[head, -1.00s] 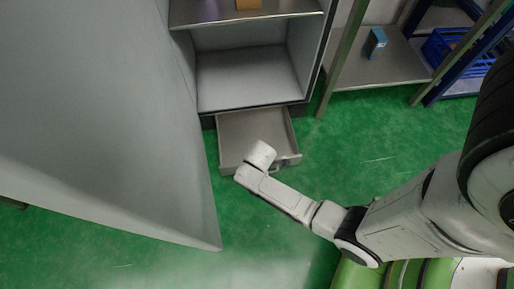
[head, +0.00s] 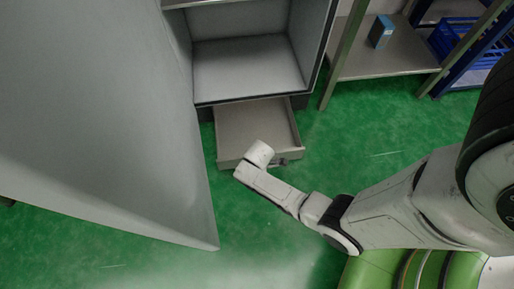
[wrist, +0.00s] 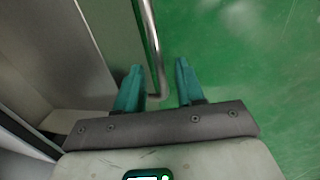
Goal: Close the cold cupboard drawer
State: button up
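The cold cupboard drawer (head: 250,123) is pulled out at the foot of the grey cupboard and is empty. My gripper is at the drawer's front; in the head view my wrist (head: 259,154) hides the fingers and part of the front. In the wrist view my gripper (wrist: 158,70) has two teal fingers spread apart. The drawer's side shows left of the handle in the wrist view.
The cupboard's large door (head: 100,110) stands open on the left, close to my arm. The compartment (head: 250,68) above the drawer is open. A metal shelf (head: 385,62) with a blue box (head: 381,31) stands at right. Green floor (head: 350,140) is clear right of the drawer.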

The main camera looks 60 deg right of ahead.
grip_shut()
dwell(0.3)
dwell(0.4)
